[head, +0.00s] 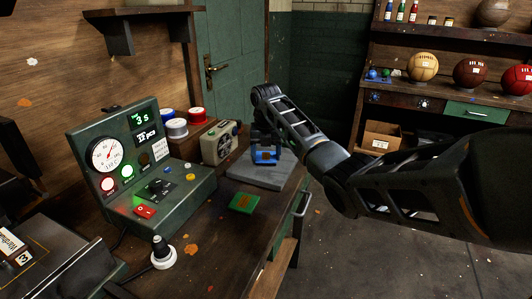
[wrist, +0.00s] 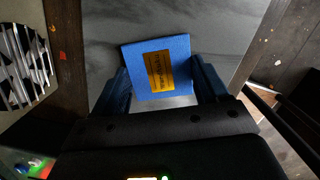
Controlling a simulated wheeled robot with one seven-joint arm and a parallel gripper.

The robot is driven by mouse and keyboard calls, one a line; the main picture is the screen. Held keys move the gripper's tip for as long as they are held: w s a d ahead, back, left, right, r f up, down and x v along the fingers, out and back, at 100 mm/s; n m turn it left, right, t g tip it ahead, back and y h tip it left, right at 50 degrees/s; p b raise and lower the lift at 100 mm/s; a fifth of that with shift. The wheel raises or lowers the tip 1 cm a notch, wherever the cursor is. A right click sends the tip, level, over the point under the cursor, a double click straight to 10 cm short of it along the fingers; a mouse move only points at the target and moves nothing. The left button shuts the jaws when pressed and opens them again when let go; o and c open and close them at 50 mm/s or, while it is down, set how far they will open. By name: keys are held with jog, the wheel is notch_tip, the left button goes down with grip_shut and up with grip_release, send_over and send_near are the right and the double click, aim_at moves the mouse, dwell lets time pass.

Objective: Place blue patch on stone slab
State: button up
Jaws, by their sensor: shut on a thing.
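The blue patch (wrist: 138,60) is a flat square with a yellow label, held between the fingers of my gripper (wrist: 163,88) in the wrist view. In the head view my gripper (head: 265,152) is over the stone slab, with some blue of the patch (head: 265,157) showing at its fingers. The stone slab (head: 245,174) is a grey flat block near the far right end of the workbench. It also fills the background behind the patch in the wrist view (wrist: 215,35). I cannot tell whether the patch touches the slab.
A green patch (head: 244,202) lies on the bench in front of the slab. A control box (head: 185,196) with gauge and buttons stands left. A beige radio-like device (head: 219,144) and thread spools (head: 176,128) stand beside the slab. Shelves with balls (head: 423,67) are at right.

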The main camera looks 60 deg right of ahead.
aim_at(266, 160)
jog(key=shift+f, duration=0.15)
jog(key=o, duration=1.1)
jog(key=shift+c, duration=0.2)
notch_tip(266, 160, up, 12)
jog(key=a, duration=0.1)
jog(key=shift+s+a, duration=0.3)
jog(key=shift+s, duration=0.15)
